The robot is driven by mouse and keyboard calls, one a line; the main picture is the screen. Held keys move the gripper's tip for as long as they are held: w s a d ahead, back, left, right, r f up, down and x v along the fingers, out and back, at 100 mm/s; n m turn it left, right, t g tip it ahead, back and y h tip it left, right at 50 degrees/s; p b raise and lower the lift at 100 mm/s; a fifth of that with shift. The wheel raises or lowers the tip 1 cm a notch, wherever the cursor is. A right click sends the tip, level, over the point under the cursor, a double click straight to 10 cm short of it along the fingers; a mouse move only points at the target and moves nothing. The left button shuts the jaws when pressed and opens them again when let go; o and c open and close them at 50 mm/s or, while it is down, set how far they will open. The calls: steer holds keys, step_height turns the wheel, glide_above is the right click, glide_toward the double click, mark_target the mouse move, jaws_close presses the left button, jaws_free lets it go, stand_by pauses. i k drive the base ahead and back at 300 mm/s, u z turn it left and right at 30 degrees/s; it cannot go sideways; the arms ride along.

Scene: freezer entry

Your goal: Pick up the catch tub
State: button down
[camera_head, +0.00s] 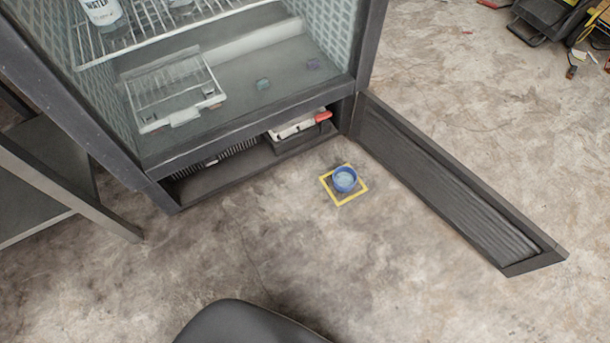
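The catch tub is most likely the small round blue tub (345,179) on the floor, with a paler inside. It stands upright within a yellow square outline (332,202) marked on the concrete, just in front of the open lower bay of the freezer. Nothing is touching it. My gripper is not in this view. A dark rounded shape at the bottom edge seems to be part of my own body.
The freezer (250,128) has wire racks inside. Its low panel door (450,195) stands open to the tub's right. A red-handled item (323,116) shows in the lower bay. A metal table (60,190) is at left. Floor in front of the tub is clear.

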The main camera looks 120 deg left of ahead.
mark_target(344, 178)
steer(key=u, duration=1.95)
steer(key=i, duration=1.1)
steer(key=u, duration=3.45)
